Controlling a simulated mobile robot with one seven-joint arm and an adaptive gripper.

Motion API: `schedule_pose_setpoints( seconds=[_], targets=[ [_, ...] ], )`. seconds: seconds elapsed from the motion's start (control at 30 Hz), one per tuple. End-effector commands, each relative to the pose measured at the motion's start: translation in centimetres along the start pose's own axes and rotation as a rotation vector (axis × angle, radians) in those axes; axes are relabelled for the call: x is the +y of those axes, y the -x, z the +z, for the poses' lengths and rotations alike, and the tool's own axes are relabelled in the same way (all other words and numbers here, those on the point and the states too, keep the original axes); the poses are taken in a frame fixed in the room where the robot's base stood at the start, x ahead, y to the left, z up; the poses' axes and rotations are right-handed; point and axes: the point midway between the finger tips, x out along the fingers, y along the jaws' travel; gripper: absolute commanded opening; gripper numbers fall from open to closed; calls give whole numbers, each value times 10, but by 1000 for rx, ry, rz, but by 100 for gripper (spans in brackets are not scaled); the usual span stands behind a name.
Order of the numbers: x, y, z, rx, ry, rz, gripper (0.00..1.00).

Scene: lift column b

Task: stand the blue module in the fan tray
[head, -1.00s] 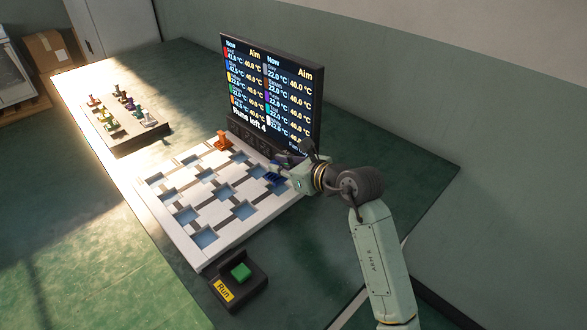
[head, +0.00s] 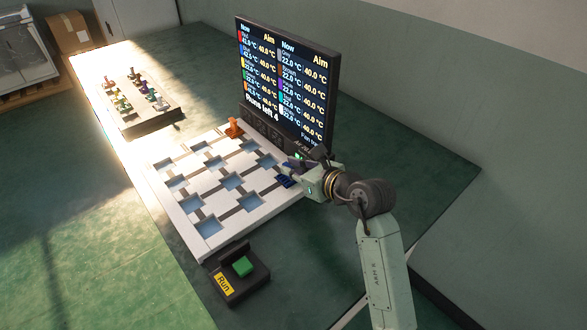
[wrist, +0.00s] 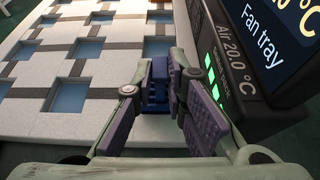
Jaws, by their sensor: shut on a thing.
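The blue module (wrist: 157,85) is between my gripper's fingers (wrist: 160,78) in the wrist view. My gripper is shut on it. In the head view my gripper (head: 292,180) is at the right side of the fan tray, close to the display, and the blue module (head: 284,182) shows at its tip. The fan tray (head: 187,206) is white with several pale blue square pockets and grey strips. It also shows in the wrist view (wrist: 40,125). I cannot tell whether the module's foot is above a pocket or in one; the fingers hide part of it.
A dark display (head: 288,75) stands along the tray's back right edge, very near my gripper. An orange module (head: 234,128) stands in the tray's far corner. A Run button box (head: 238,275) is in front. A rack (head: 150,118) with several small modules stands at back left.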

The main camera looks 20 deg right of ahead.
Motion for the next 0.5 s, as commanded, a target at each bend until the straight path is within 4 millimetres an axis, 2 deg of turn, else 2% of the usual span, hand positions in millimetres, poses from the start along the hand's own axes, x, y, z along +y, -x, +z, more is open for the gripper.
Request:
schedule_pose_setpoints(
  seconds=[0.03, 0.3, 0.5],
  targets=[
    [0, 0, -1, 0, 1, 0, 14],
    [0, 0, 0, 0, 0, 0, 32],
    [0, 0, 0, 0, 0, 0, 33]
  ],
)
